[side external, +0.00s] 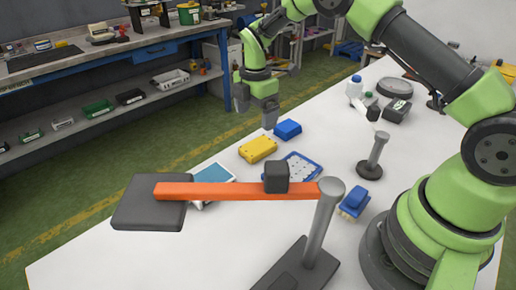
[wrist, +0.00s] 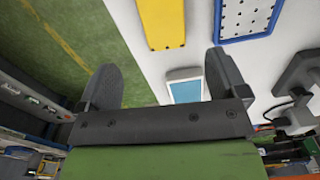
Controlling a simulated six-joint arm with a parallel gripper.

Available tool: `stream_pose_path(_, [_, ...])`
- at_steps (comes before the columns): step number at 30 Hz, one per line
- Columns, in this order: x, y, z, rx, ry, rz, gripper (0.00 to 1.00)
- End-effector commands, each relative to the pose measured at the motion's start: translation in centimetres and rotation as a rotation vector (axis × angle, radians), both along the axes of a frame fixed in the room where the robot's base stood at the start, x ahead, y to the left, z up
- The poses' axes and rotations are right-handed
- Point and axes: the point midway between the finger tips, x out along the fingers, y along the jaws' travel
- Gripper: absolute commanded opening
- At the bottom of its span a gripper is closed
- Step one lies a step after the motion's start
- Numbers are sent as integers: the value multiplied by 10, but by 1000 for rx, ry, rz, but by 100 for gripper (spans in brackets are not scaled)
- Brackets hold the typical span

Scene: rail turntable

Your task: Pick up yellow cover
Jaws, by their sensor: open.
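The yellow cover (side external: 258,149) lies flat on the white table near its far left edge. It also shows in the wrist view (wrist: 163,22) at the top, beyond the fingertips. My gripper (side external: 256,112) hangs above and behind the cover in the side view, near the table's edge and apart from the cover. In the wrist view my gripper (wrist: 160,62) has its two fingers spread wide with nothing between them.
A blue block (side external: 288,129) and a blue-rimmed white board (side external: 303,165) lie close to the cover. A light blue panel (side external: 213,174) lies nearer. An orange bar (side external: 225,191) on a grey post crosses the foreground. Another post (side external: 375,157) stands to the right.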

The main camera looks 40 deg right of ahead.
Motion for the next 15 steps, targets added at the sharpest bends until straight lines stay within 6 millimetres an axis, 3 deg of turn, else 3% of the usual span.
stream_pose_path(6, [-1,0,-33,0,5,3,92])
stream_pose_path(15, [-5,-2,-65,0,5,1,92])
